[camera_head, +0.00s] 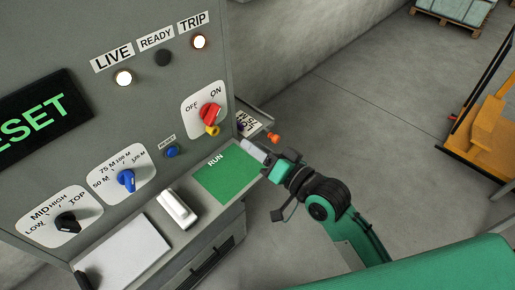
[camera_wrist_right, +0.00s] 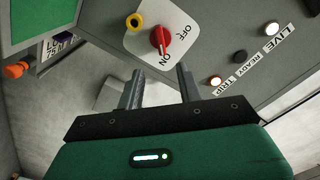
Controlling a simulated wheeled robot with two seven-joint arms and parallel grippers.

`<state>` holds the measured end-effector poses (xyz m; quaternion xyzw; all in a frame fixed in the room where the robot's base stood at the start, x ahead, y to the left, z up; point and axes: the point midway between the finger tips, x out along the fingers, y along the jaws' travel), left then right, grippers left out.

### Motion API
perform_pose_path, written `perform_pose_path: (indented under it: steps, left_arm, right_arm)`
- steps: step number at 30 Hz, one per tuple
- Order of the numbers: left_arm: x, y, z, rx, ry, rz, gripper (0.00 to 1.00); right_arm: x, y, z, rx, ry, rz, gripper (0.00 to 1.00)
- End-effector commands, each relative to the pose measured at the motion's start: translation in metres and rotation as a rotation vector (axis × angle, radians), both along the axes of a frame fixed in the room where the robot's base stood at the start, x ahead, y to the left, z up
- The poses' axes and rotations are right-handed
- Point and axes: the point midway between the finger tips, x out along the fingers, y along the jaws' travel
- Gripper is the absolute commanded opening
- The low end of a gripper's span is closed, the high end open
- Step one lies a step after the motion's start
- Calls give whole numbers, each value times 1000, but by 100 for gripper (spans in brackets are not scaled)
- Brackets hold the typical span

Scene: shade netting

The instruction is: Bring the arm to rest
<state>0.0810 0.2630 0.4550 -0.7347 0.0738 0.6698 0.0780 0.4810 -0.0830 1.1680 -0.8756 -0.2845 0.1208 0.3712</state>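My right arm comes in from the lower right in the head view. Its gripper (camera_head: 266,158) is just right of the green RUN panel's corner, in front of the cabinet. In the right wrist view the two fingers of this gripper (camera_wrist_right: 160,82) stand apart with nothing between them. They point toward the cabinet face below the red OFF/ON switch (camera_wrist_right: 160,40), and look clear of it. The red switch (camera_head: 210,114) has its handle toward ON, with a yellow ring (camera_head: 212,130) beside it. My left gripper is not in view.
The cabinet (camera_head: 130,100) has lit LIVE (camera_head: 123,78) and TRIP (camera_head: 199,41) lamps and a dark READY lamp (camera_head: 163,57). A blue dial (camera_head: 126,179), black dial (camera_head: 67,222) and white lever (camera_head: 177,208) stick out. An orange pallet truck (camera_head: 478,140) stands right; floor between is clear.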

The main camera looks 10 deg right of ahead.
Motion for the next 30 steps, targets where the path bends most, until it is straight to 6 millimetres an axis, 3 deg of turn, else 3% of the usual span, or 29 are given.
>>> perform_pose_path:
  steps: [14,17,20,24,30]
  left_arm:
    - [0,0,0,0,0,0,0]
    - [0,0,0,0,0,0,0]
    - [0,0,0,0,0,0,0]
    - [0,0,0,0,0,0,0]
    - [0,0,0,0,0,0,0]
  right_arm:
    - [-2,-2,-7,-31,15,-6,36]
    - [-10,-9,-29,-132,63,-21,36]
    - [-27,-24,-67,-306,154,-37,36]
    - [-66,-56,-123,-586,325,-38,36]
    - [-125,-100,-174,-870,549,5,36]
